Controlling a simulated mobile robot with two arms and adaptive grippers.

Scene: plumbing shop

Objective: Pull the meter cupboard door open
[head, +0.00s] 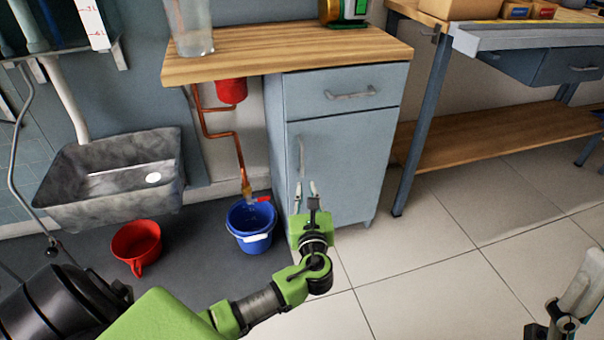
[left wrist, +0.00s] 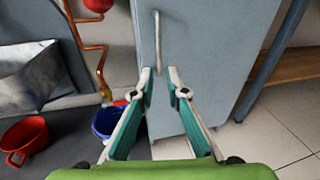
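The meter cupboard door (head: 345,165) is the grey-blue lower front of the cabinet under the wooden worktop, and it looks shut. Its vertical metal handle (head: 300,158) is on the left side of the door. The handle also shows in the left wrist view (left wrist: 158,40). My left gripper (head: 306,187) is open in front of the door. In the left wrist view, the handle's lower end appears between the two fingertips (left wrist: 160,73); I see no clear contact. My right gripper (head: 565,318) shows only partly at the lower right, and its finger state is unclear.
A drawer (head: 345,92) with a horizontal handle is above the door. A blue bucket (head: 251,225) stands left of the cabinet under a copper pipe (head: 240,160). A red bucket (head: 137,245) and grey sink (head: 115,180) are farther left. Tiled floor (head: 430,235) is clear to the right.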

